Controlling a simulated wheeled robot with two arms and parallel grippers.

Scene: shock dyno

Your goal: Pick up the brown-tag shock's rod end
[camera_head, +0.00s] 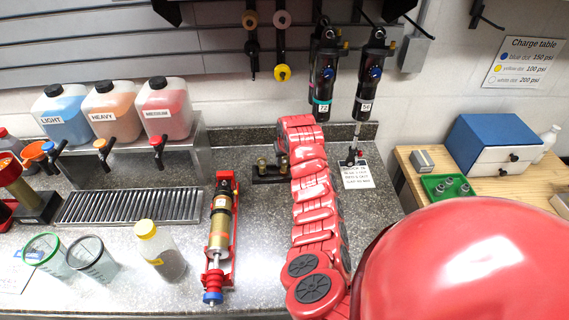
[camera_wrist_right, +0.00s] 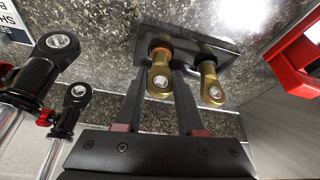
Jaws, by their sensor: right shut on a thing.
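Two brass rod ends stand at a small black holder (camera_wrist_right: 215,55) in the right wrist view. The rod end with the brown-orange ring (camera_wrist_right: 160,82) is between the fingers of my right gripper (camera_wrist_right: 160,90), which is shut on it. The second brass rod end (camera_wrist_right: 211,88) is just right of the fingers, without a visible ring. Whether the held one is still seated in the holder cannot be told. In the head view the holder (camera_head: 268,179) is on the counter beside my red right arm, and my right gripper (camera_head: 281,142) is mostly hidden. My left gripper is not in view.
A gold shock (camera_head: 220,222) lies in a red cradle to the left. Two black shocks (camera_head: 324,82) (camera_head: 371,78) hang behind my right arm; their black eyes show close left in the wrist view. Jugs (camera_head: 165,110), a drain grate (camera_head: 130,206) and cups (camera_head: 91,259) occupy the left counter.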

